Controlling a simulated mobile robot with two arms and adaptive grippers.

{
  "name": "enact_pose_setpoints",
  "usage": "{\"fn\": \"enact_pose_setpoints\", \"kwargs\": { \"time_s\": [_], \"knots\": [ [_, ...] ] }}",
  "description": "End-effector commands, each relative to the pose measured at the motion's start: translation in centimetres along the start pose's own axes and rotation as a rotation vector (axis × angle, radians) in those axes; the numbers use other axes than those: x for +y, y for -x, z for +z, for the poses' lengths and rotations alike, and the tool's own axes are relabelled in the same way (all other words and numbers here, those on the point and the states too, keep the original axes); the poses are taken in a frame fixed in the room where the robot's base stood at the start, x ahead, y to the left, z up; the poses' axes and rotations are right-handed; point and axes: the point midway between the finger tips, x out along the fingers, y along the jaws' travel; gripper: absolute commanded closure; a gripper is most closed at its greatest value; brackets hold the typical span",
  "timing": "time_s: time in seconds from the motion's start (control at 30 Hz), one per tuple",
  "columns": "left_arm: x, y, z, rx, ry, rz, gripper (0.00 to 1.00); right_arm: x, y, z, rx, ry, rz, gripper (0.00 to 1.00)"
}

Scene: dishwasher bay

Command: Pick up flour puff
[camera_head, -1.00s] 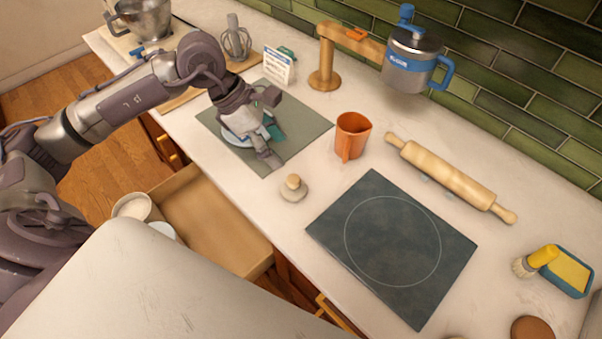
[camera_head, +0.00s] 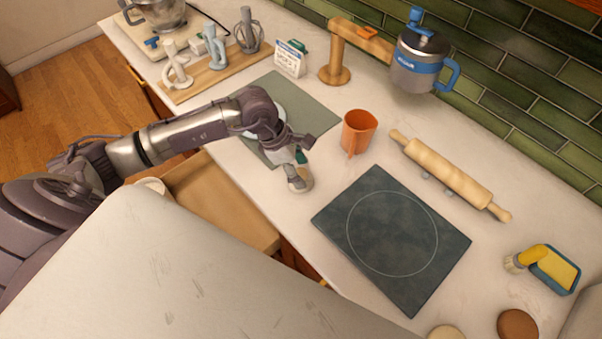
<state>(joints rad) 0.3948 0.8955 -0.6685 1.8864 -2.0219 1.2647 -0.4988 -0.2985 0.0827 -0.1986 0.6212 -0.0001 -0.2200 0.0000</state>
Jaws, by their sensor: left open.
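My right gripper is not in view.
An orange cup (camera_head: 358,132) stands right of my gripper. A dark square board (camera_head: 345,262), a rolling pin (camera_head: 447,172) and a grey-green mat (camera_head: 308,99) lie around it. A blue-banded canister (camera_head: 416,73) hangs by a wooden stand (camera_head: 335,70). An open drawer (camera_head: 225,205) is below.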

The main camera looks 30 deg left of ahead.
Motion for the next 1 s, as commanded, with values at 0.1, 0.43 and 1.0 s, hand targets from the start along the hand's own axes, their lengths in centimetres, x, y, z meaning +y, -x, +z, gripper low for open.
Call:
{"fn": "enact_pose_setpoints", "kwargs": {
  "time_s": [0.1,0.43,1.0],
  "knots": [
    [-0.04,-1.0,0.03,0.0,-0.001,-0.001,0.38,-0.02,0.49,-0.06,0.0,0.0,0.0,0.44],
    [-0.02,-1.27,-0.04,0.0,-0.001,0.0,0.51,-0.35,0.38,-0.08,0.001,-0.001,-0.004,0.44],
    [0.03,-1.14,0.01,-0.001,-0.002,0.002,1.0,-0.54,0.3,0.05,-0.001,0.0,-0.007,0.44]
  ]
}}
